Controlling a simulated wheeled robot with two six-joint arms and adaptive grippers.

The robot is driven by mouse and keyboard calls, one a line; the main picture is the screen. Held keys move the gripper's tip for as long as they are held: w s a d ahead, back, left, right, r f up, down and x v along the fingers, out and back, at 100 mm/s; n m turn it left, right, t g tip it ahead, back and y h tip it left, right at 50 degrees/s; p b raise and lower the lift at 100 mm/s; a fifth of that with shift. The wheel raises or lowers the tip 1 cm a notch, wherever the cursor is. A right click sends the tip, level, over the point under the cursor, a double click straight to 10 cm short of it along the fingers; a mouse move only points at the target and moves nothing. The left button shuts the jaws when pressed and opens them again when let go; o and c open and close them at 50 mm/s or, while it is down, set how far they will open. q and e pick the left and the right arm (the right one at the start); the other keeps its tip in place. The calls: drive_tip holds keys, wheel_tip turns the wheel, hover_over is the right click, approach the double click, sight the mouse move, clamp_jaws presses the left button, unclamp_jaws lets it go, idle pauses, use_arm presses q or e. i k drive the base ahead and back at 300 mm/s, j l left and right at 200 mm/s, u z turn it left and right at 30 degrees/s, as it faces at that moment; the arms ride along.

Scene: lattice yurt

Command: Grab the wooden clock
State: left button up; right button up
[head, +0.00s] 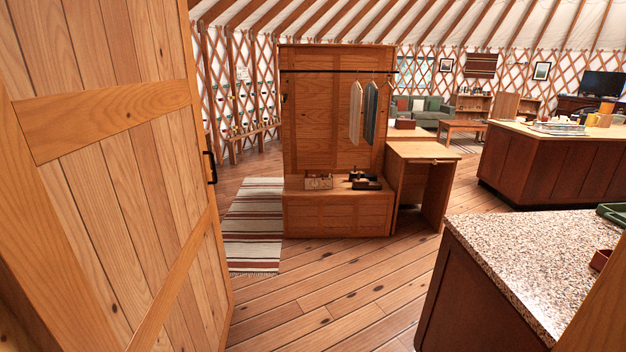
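I cannot make out a wooden clock anywhere in the head view. Small objects too far off to identify sit on the wooden hall bench (338,215), including a light wooden item (319,182) and dark items (366,182). More small items stand on the distant island counter (520,131). Neither of my grippers shows in this view.
A wooden plank door (120,130) stands close on the left. A speckled stone counter (530,262) juts in at the right. Between them is open plank floor (330,300). A striped rug (252,228) lies left of the bench, and a wooden desk (422,152) stands right of it.

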sight(310, 183)
drive_tip(key=i+z, duration=0.25)
drive_tip(key=i, duration=2.7)
drive_tip(key=i+u, duration=0.1)
drive_tip(key=i, duration=0.35)
drive_tip(key=i+l+u, duration=0.1)
drive_tip(key=i, duration=0.4)
drive_tip(key=i+l+u, duration=0.15)
drive_tip(key=i, duration=0.3)
drive_tip(key=i+l+u, duration=0.1)
drive_tip(key=i, duration=0.4)
drive_tip(key=i+l+u, duration=0.1)
drive_tip(key=i+l, duration=0.15)
drive_tip(key=i, duration=0.2)
drive_tip(key=i+l+u, duration=0.1)
drive_tip(key=i, duration=0.35)
drive_tip(key=l, duration=0.1)
